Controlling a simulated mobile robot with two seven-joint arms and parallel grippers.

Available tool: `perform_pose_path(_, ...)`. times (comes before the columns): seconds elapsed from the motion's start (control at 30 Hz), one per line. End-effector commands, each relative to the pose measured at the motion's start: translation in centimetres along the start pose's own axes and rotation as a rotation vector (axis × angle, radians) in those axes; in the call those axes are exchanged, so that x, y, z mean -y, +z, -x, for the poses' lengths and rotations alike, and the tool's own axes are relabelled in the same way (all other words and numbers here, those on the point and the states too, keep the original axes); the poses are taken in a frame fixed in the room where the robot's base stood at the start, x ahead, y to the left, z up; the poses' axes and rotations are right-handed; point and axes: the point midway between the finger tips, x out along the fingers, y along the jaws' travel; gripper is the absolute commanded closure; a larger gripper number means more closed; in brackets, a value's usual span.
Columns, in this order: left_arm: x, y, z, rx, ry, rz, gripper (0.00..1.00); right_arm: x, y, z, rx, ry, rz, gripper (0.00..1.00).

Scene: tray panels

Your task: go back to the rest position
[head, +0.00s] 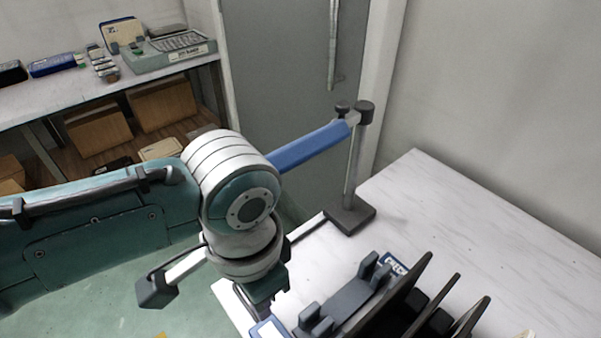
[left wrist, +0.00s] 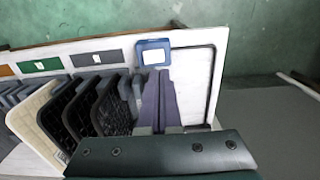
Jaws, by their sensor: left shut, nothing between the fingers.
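My left arm comes in from the left in the head view, and my left gripper (head: 262,300) points down over the table's near left edge. Its fingertips are partly hidden there. In the left wrist view the left gripper (left wrist: 160,98) shows as two grey-purple fingers close together, shut and empty, in front of the dark green gripper body. A row of upright dark panels (left wrist: 85,108) stands to the left of the fingers, with a cream panel (left wrist: 35,120) among them. My right gripper is in neither view.
The white table (head: 480,220) holds a grey rack (head: 350,305) beside dark upright panels (head: 405,290). A post on a dark base (head: 350,214) carries a blue bar (head: 310,148) close to my left arm. A shelf (head: 140,85) with boxes stands at the back left. The table's far right is clear.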

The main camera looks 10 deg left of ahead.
Motion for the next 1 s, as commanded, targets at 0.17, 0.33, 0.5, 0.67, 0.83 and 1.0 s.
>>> perform_pose_path(0.17,-0.2,0.0,0.0,-0.003,0.004,0.0,1.0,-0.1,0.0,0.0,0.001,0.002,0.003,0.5)
perform_pose_path(0.33,-3.6,0.5,0.6,-0.066,0.071,0.006,1.0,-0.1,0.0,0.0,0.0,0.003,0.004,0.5)
perform_pose_path(0.5,-6.5,2.4,3.4,-0.204,0.129,0.112,1.0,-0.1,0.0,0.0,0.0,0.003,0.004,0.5)
perform_pose_path(0.67,-5.0,6.0,6.2,-0.276,0.083,0.261,1.0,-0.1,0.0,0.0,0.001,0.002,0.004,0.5)
perform_pose_path(0.83,-2.5,10.7,8.8,-0.297,-0.013,0.396,1.0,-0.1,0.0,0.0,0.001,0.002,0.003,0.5)
perform_pose_path(1.0,-0.3,14.9,12.8,-0.293,-0.117,0.491,1.0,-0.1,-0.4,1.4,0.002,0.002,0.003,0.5)
